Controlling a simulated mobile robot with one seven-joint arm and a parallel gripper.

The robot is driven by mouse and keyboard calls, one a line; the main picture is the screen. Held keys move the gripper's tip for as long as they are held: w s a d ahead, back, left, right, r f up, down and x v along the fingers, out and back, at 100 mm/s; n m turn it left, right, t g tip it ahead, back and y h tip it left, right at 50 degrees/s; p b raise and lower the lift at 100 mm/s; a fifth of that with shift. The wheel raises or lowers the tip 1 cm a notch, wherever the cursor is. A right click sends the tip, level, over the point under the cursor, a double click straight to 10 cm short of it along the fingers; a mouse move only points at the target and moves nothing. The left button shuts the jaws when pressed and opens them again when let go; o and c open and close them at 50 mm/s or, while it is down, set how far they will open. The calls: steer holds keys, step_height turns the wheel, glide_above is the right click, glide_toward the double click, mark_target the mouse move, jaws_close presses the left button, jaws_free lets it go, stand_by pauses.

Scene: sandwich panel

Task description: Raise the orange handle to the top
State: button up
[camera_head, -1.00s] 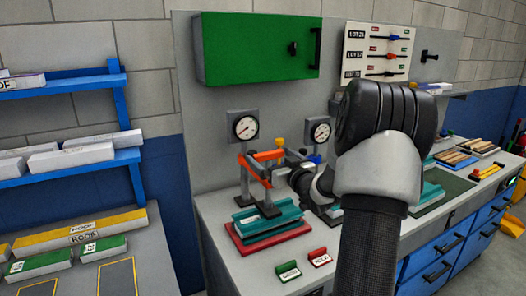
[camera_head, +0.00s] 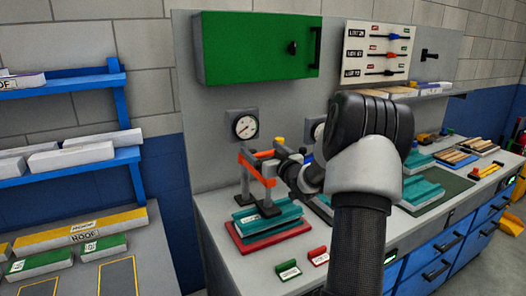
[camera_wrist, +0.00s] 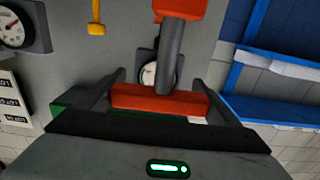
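The orange handle (camera_head: 262,155) is part of a small press on the bench, in front of the gauge panel. In the head view my gripper (camera_head: 283,158) is right beside the handle, on its right side. In the wrist view an orange bar (camera_wrist: 160,101) lies across the space between my spread fingers (camera_wrist: 160,92). The fingers look open, one at each end of the bar; whether they touch it I cannot tell. A grey rod (camera_wrist: 172,55) rises from the bar towards another orange part (camera_wrist: 180,8). My forearm hides part of the bench.
Teal panels lie on a red base (camera_head: 270,236) under the press. A round gauge (camera_head: 241,125) and a green cabinet (camera_head: 260,48) are on the wall panel behind. A green tag (camera_head: 287,270) and a red tag (camera_head: 318,256) stand at the bench front. Blue shelves (camera_head: 60,84) are at left.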

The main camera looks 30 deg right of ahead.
steer(key=shift+r+p, duration=0.95)
steer(key=shift+r, duration=1.55)
steer(key=shift+c, duration=0.5)
steer(key=o, duration=1.4)
steer(key=s+a+b, duration=0.1)
steer(key=s, duration=1.6)
steer(key=shift+s, duration=0.2)
